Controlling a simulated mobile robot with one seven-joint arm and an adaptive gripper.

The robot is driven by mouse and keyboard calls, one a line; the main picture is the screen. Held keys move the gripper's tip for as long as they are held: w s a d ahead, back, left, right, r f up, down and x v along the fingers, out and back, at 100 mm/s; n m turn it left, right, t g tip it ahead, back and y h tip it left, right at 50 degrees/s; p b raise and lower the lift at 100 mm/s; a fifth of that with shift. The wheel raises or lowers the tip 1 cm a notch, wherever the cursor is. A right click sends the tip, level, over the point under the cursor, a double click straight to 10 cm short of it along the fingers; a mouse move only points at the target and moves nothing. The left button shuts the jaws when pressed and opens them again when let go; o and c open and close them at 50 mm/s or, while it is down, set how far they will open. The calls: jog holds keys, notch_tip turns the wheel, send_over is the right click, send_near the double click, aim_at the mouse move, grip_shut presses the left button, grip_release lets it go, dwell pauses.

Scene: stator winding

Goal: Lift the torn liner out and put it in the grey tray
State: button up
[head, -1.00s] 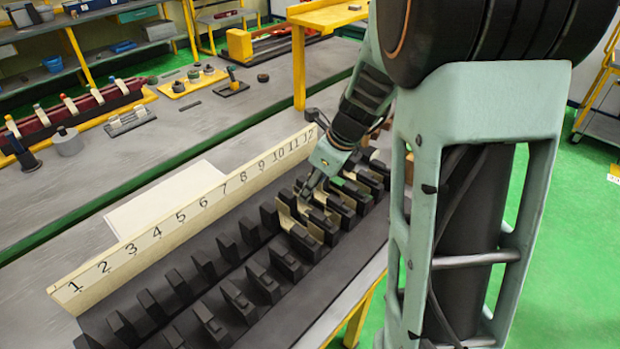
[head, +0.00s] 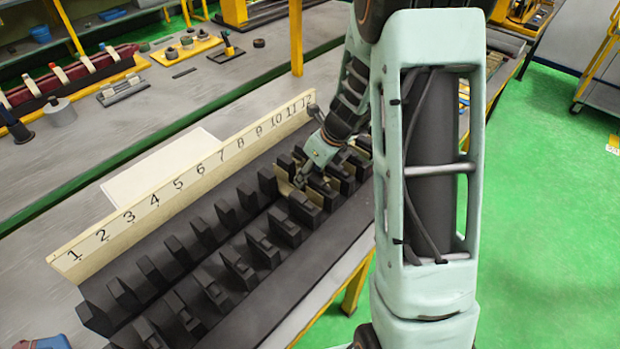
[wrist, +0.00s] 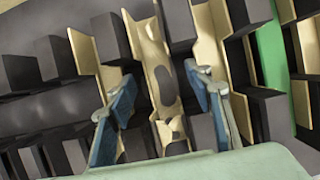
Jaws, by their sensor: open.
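A cream liner with dark ragged holes, the torn liner (wrist: 153,62), stands in a slot between dark teeth in the wrist view. My gripper (wrist: 168,112) is open, with one blue-grey finger on each side of this liner. I cannot tell whether either finger touches it. In the head view my gripper (head: 298,186) is down among the teeth towards the high-numbered end, and cream liner edges (head: 284,184) show beside it. The liner's lower part is hidden in the slot. I cannot pick out the grey tray with certainty.
Rows of dark teeth (head: 240,268) surround the gripper closely. Other cream liners (wrist: 208,45) and a green strip (wrist: 271,70) sit in nearby slots. A numbered cream board (head: 165,198) runs along the back of the teeth. A white sheet (head: 160,175) lies behind it.

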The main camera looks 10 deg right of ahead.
jog(key=shift+w+a+f, duration=0.1)
jog(key=shift+f, duration=0.2)
jog(key=shift+c, duration=0.3)
jog(key=c, duration=0.9)
notch_tip(320, 180, up, 10)
jog(key=shift+r+p, duration=0.1)
jog(key=shift+p, duration=0.95)
